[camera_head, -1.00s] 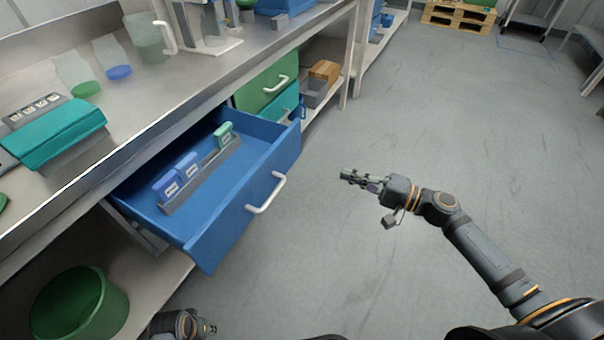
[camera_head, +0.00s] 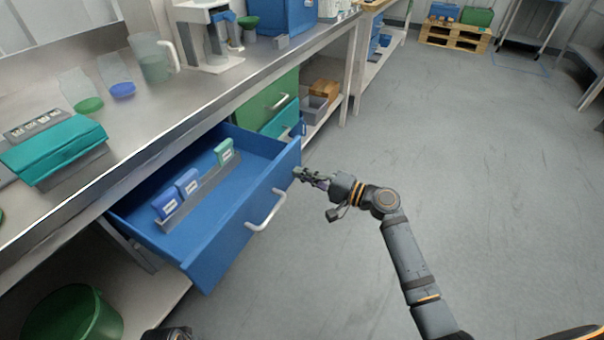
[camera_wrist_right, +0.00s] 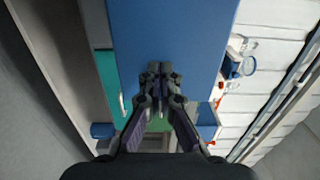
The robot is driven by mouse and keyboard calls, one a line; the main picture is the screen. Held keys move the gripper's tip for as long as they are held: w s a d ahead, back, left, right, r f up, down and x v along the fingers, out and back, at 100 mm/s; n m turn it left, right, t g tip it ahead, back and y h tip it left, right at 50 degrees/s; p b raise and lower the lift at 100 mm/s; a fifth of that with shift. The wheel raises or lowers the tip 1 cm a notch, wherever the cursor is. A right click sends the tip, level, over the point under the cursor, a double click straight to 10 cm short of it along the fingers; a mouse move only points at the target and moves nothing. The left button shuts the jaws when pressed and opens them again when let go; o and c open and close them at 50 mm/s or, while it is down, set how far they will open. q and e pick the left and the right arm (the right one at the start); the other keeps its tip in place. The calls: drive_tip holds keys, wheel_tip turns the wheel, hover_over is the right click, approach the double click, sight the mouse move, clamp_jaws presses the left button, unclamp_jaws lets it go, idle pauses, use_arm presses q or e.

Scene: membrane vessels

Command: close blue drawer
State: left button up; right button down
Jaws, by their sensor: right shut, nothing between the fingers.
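The blue drawer (camera_head: 222,240) is pulled out from under the bench, with a white handle (camera_head: 266,210) on its front. Inside it are two blue boxes (camera_head: 177,196) and a green one (camera_head: 224,152) in a grey rack. My right gripper (camera_head: 302,174) is shut and empty, at the far end of the drawer front, just right of its upper edge. In the right wrist view, the shut fingers (camera_wrist_right: 160,70) overlap the drawer's blue surface (camera_wrist_right: 175,30); I cannot tell whether they touch it. A dark arm part shows at the bottom edge; my left gripper's fingers are not visible.
A green drawer (camera_head: 265,103) and a teal drawer (camera_head: 276,126) sit shut beyond the blue one. The bench top holds flasks, a jug (camera_head: 152,58) and a teal rack (camera_head: 55,145). A green bin (camera_head: 75,318) stands below. The floor at right is clear.

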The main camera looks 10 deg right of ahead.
drive_tip(key=shift+w+a, duration=0.2)
drive_tip(key=shift+a, duration=0.05)
